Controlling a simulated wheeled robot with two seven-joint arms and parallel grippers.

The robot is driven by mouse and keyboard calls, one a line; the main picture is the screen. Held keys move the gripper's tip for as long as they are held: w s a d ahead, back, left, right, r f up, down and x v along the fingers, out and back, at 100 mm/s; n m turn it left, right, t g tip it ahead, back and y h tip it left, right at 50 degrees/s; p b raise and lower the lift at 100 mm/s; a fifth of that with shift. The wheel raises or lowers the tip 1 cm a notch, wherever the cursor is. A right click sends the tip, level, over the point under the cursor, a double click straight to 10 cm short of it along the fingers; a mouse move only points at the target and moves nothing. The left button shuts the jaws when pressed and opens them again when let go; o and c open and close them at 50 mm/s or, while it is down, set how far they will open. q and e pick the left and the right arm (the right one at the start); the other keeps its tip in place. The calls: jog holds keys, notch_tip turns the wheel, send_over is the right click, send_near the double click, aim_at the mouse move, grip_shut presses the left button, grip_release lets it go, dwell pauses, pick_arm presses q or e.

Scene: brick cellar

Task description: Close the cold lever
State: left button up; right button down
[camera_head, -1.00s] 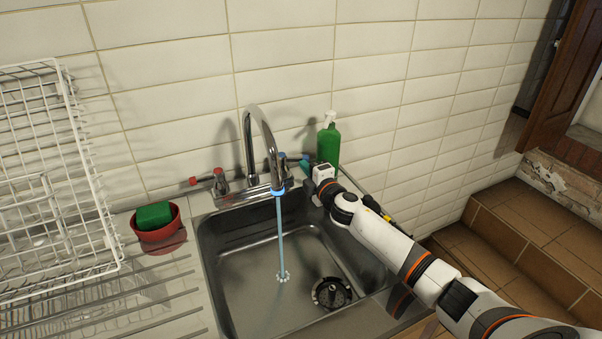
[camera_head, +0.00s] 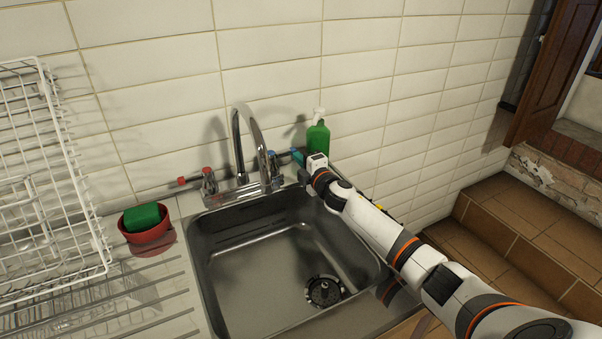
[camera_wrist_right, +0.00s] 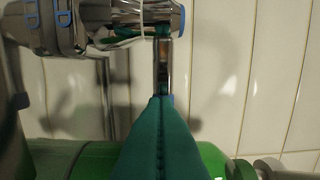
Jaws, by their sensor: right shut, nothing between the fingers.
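The cold lever (camera_wrist_right: 163,70) shows in the right wrist view as a thin metal stem below the blue-ringed tap body (camera_wrist_right: 140,22). In the head view the blue-capped cold valve (camera_head: 272,155) is at the right side of the tap (camera_head: 256,150). My right gripper (camera_head: 299,158) is shut and empty beside the cold lever, close to the wall. Its teal fingers (camera_wrist_right: 160,140) overlap the lever's end in the wrist view; I cannot tell whether they touch it. No water stream shows under the spout. My left gripper is not in view.
A green bottle (camera_head: 318,138) stands right behind my right gripper. The red-capped hot lever (camera_head: 195,177) is left of the tap. A red bowl with a green sponge (camera_head: 143,217) and a white wire rack (camera_head: 45,190) are at left. The sink basin (camera_head: 250,285) is empty.

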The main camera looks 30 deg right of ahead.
jog(key=s, duration=1.1)
jog(key=shift+s, duration=0.3)
